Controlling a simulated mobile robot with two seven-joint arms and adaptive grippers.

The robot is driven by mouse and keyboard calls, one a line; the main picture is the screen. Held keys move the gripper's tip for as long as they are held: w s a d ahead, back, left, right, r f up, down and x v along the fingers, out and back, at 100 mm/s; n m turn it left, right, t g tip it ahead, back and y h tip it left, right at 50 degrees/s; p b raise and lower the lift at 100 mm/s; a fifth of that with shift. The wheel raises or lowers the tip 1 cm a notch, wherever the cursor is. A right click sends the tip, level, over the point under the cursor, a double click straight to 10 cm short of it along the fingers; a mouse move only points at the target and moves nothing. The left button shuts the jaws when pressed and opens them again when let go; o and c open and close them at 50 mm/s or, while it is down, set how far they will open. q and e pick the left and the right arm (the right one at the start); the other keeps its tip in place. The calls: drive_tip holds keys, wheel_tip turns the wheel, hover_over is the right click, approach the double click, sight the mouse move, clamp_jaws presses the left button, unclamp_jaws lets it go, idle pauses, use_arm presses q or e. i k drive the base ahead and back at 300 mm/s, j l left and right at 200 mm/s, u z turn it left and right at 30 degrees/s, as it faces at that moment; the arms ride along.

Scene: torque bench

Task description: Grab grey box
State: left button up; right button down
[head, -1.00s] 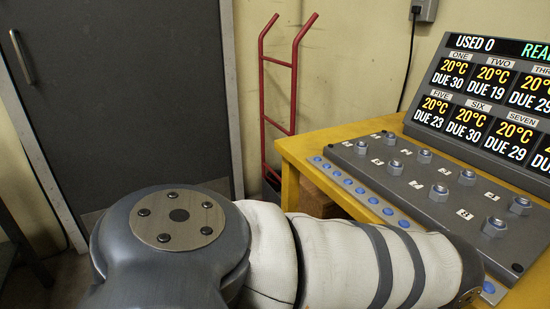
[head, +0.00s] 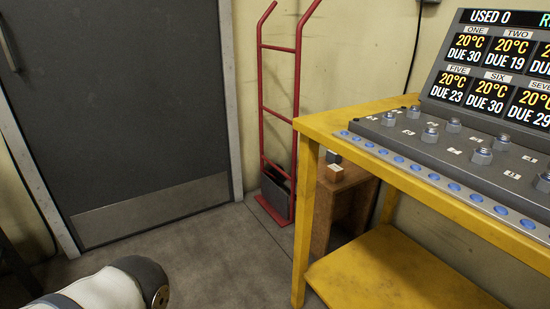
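A small dark grey box (head: 333,157) sits on top of a wooden stand (head: 345,210) beside the yellow bench. It is partly hidden by a small brown box (head: 336,172) with a white label, and it is too small to make out well. Neither of my grippers is in view. Only a white and dark part of one of my arms shows at the bottom left, well apart from the stand.
The yellow bench (head: 415,273) stands at the right, carrying a grey panel (head: 460,160) with several bolts and a display (head: 500,70). A red hand truck (head: 279,105) leans against the wall. The floor (head: 215,260) before the grey door (head: 125,100) is clear.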

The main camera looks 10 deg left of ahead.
sight(332, 157)
drive_tip(key=i+j+z, duration=0.5)
drive_tip(key=j+z, duration=0.15)
drive_tip(key=j, duration=0.15)
drive_tip(key=i+j+z, duration=0.3)
drive_tip(key=j, duration=0.15)
drive_tip(key=j+z, duration=0.3)
drive_tip(key=j, duration=0.2)
drive_tip(key=i+j+z, duration=0.1)
drive_tip(key=j+z, duration=0.2)
drive_tip(key=j, duration=0.25)
drive_tip(key=j+z, duration=0.35)
drive_tip(key=j, duration=0.2)
drive_tip(key=i+j, duration=0.4)
drive_tip(key=i+l+z, duration=0.05)
